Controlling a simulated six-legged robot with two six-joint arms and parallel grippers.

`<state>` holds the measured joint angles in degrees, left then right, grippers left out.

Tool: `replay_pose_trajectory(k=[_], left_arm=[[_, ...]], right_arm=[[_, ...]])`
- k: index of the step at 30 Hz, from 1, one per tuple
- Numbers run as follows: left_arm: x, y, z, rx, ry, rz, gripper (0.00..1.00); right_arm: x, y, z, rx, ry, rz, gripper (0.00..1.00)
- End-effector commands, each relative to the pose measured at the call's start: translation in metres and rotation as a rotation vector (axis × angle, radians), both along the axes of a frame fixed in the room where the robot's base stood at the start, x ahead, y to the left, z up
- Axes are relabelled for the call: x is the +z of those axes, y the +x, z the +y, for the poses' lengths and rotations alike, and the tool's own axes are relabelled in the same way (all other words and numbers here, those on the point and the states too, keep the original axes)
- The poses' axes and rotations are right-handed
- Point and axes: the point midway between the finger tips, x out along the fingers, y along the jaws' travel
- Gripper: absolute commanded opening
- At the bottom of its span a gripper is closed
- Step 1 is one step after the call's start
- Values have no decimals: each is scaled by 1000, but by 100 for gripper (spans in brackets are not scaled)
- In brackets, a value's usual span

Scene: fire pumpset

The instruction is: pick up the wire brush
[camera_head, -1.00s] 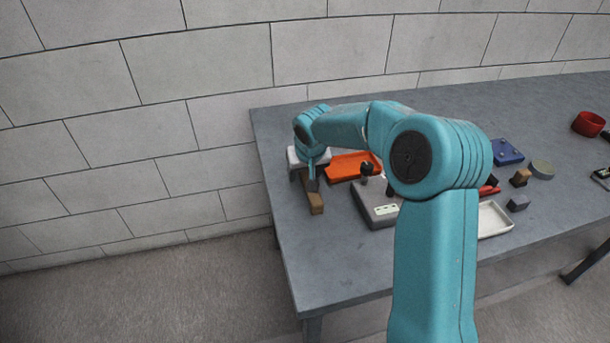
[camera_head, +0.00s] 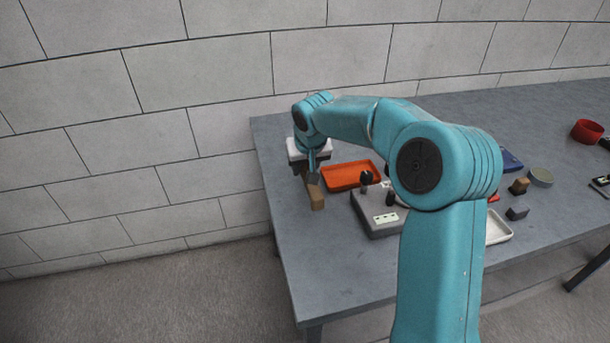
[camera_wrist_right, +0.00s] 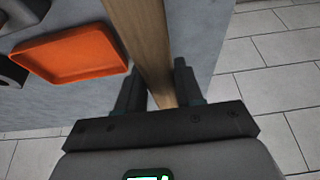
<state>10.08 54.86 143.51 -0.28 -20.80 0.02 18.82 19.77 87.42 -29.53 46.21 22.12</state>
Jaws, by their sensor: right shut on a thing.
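My right gripper is shut on the handle; in the right wrist view the wooden handle (camera_wrist_right: 143,35) runs up between the two fingers (camera_wrist_right: 158,88). The bristles cannot be made out. Whether the brush touches the tabletop is hard to tell. My left gripper is not in view.
An orange tray (camera_head: 349,176) lies just right of the brush. A grey box (camera_head: 378,222) with a white label and dark knobs stands nearer. A white tray (camera_head: 498,230), small blocks and a red ring (camera_head: 587,130) are further right. The wall is close behind.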

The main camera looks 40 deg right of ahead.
Motion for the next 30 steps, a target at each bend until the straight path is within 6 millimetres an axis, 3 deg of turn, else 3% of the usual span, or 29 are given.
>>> replay_pose_trajectory(k=[3, 15, 21, 30], left_arm=[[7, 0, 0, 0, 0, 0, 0], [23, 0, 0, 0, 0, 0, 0], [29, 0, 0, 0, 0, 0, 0], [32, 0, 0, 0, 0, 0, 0]], right_arm=[[31, 1, -1, 0, -3, -5, 2], [114, 0, 0, 0, -1, -4, 2], [140, 0, 0, 0, 0, -2, 2], [152, 0, 0, 1, -1, -1, 2]])
